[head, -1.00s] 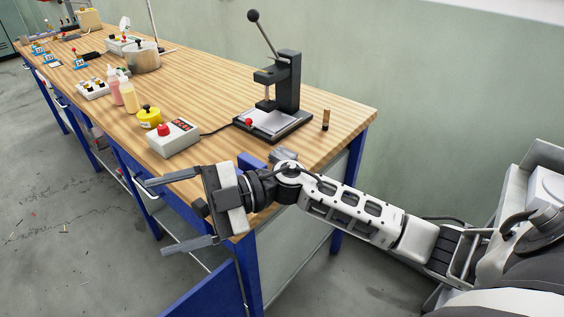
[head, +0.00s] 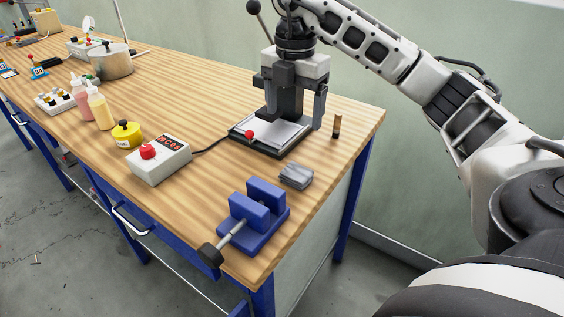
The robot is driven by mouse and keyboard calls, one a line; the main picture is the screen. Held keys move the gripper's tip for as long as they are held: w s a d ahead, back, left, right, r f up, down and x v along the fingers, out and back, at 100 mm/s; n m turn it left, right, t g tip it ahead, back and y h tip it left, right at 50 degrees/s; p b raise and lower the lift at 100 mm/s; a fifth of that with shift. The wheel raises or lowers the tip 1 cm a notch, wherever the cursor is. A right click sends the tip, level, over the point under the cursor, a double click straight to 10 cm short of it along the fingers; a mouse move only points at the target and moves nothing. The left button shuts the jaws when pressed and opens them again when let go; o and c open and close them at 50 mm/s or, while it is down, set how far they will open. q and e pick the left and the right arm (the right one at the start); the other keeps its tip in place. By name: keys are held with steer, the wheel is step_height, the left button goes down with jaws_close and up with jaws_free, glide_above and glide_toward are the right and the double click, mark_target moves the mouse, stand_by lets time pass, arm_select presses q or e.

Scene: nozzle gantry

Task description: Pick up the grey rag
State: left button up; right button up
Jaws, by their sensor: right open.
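The grey rag (head: 297,176) lies folded on the wooden bench top near its right end, between the blue vise and the black press, and is in full view. My right gripper (head: 291,104) is open and empty, with its fingers pointing down. In the picture it overlaps the press, above and behind the rag and apart from it. My left gripper is not in view.
The blue vise (head: 258,217) stands at the front corner of the bench. The arbor press (head: 272,136) is partly hidden by my right gripper. A small brown cylinder (head: 337,126) stands right of it. A control box (head: 159,160) with a red button sits left.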

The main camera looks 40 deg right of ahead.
steer(key=b, duration=0.1)
glide_above(293, 174)
step_height(293, 174, down, 10)
steer(key=shift+r, duration=0.25)
steer(key=shift+f+p, duration=0.3)
steer(key=shift+f, duration=2.6)
steer(key=c, duration=1.1)
